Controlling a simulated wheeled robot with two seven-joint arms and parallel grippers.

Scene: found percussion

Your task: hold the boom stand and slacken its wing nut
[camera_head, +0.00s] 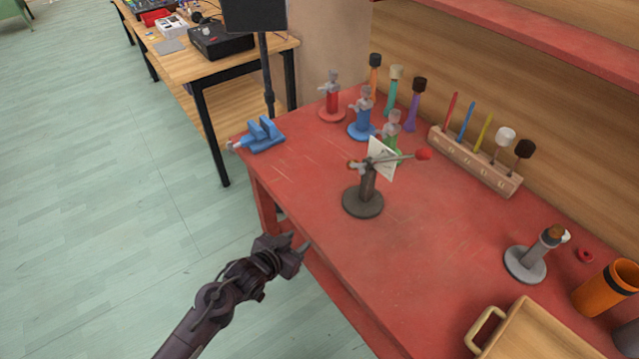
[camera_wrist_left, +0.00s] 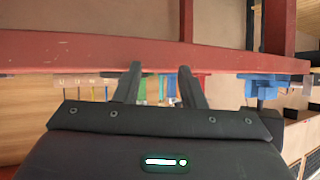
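The boom stand (camera_head: 363,201) stands upright on the red table, with a round dark grey base and a short post. Its boom arm (camera_head: 398,158) points right and ends in a red tip (camera_head: 424,154). A small brass-coloured part (camera_head: 353,164), perhaps the wing nut, shows at the left of the post top. A white card partly covers the area behind the joint. My left gripper (camera_head: 303,247) is beside the table's front edge, left of and nearer than the stand, touching nothing. In the left wrist view its fingers (camera_wrist_left: 160,88) are apart and empty. My right gripper is not seen.
Red, blue and green stands (camera_head: 362,128) are behind the boom stand. A blue vise (camera_head: 262,135) sits at the left corner. A wooden rack (camera_head: 474,160) holds mallets. A grey stand (camera_head: 526,263), a wooden tray (camera_head: 535,331) and an orange cup (camera_head: 606,290) are at right.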

